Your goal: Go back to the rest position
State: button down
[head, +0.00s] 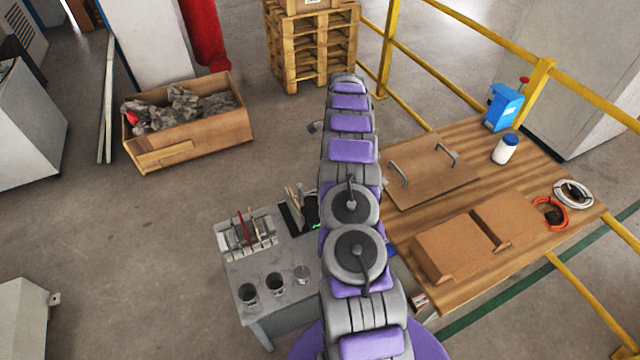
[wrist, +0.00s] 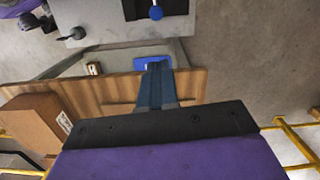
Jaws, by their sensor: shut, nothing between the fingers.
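My gripper (wrist: 157,68) shows in the wrist view as narrow blue-grey fingers, closed together with nothing between them. It hangs over the edge of the wooden table (wrist: 195,84), and I cannot tell its height above it. In the head view my purple and grey arm runs up the middle of the picture, and the gripper itself cannot be made out there. The wooden table (head: 480,292) is to the right of the arm. The grey workstation (head: 290,318) is to the left, partly hidden by the arm.
On the table are a board with handles (head: 430,178), an open cardboard box (head: 450,248), a white bottle (head: 505,149), a blue device (head: 503,107) and coiled cables (head: 573,193). Yellow railings (head: 470,72) stand behind. A wooden crate (head: 195,138) and pallets (head: 312,50) are farther back.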

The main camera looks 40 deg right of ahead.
notch_tip(320, 180, up, 3)
jog(key=shift+d+f, duration=0.1)
jog(key=shift+d, duration=0.05)
dwell(0.4)
jog(key=s+a+r+n, duration=0.3)
jog(key=a+r+n, duration=0.4)
jog(key=a+r, duration=1.2)
jog(key=s+a+r+n+g, duration=0.1)
jog(key=s+a+r+n, duration=0.2)
jog(key=s+a, duration=0.35)
jog(key=s+a+r+n, duration=0.2)
jog(key=s+a, duration=0.4)
jog(key=a, duration=0.2)
jog(key=s+a+n, duration=0.3)
jog(key=s, duration=1)
jog(key=s+a+n+g+h, duration=0.1)
jog(key=s+a+n, duration=0.3)
jog(key=s, duration=0.9)
jog(key=shift+s+a+f+n, duration=0.15)
jog(key=shift+s+f+n, duration=0.15)
